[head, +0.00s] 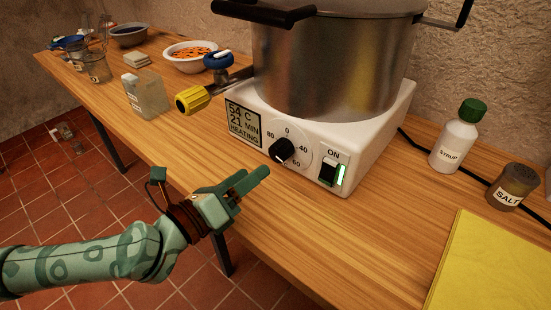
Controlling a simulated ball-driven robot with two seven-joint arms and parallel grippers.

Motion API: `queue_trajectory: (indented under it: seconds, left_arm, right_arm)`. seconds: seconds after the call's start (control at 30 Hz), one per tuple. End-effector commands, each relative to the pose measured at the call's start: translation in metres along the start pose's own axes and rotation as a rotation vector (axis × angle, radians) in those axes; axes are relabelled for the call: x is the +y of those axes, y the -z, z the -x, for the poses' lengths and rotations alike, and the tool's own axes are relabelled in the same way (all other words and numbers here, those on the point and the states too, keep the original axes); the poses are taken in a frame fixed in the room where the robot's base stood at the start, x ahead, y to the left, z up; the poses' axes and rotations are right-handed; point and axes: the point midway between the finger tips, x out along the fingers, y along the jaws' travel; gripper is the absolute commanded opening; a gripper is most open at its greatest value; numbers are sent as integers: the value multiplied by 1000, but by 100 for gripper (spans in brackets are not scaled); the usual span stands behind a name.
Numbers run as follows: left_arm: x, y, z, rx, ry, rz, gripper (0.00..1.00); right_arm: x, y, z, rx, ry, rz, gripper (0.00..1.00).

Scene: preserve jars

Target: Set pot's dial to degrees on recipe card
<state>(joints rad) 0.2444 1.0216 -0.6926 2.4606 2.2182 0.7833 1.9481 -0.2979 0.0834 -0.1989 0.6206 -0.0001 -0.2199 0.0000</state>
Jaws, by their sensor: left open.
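A large steel pot (330,65) sits on a white heater base (375,130) on the wooden table. On the base's front a black dial (282,150) has marks reading 0, 40, 60 and 80. Its pointer setting is too small to read surely. A display (243,124) reads 54 C, 21 MIN, HEATING. A switch (333,173) under the word ON glows green. My left gripper (259,179) is open and empty, in front of and below the dial, apart from it. No recipe card with readable degrees shows. My right gripper is not in view.
A syrup bottle (457,140), a salt jar (513,187) and a yellow sheet (490,265) are at the right. A glass jar (150,95) and bowl (190,58) stand left. Table front is clear.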

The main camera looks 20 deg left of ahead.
Motion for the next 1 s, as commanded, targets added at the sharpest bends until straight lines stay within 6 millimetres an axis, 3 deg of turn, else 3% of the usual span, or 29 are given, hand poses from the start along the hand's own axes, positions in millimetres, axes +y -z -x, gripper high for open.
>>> queue_trajectory:
  seconds: [0.2,0.33,0.5,0.77,0.93,1.0]
  left_arm:
    - [0,0,-46,-3,0,1,59]
    - [1,0,-65,-3,0,-1,59]
    - [0,0,-76,-1,-1,0,59]
    - [0,0,-78,0,-2,-1,59]
    - [0,0,-77,0,-2,-1,14]
    - [0,0,-77,0,-2,-1,14]
  right_arm:
    - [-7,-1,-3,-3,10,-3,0]
    - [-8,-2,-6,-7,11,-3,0]
    - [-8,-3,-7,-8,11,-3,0]
    - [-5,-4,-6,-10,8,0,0]
    - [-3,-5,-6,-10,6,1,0]
    - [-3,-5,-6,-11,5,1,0]
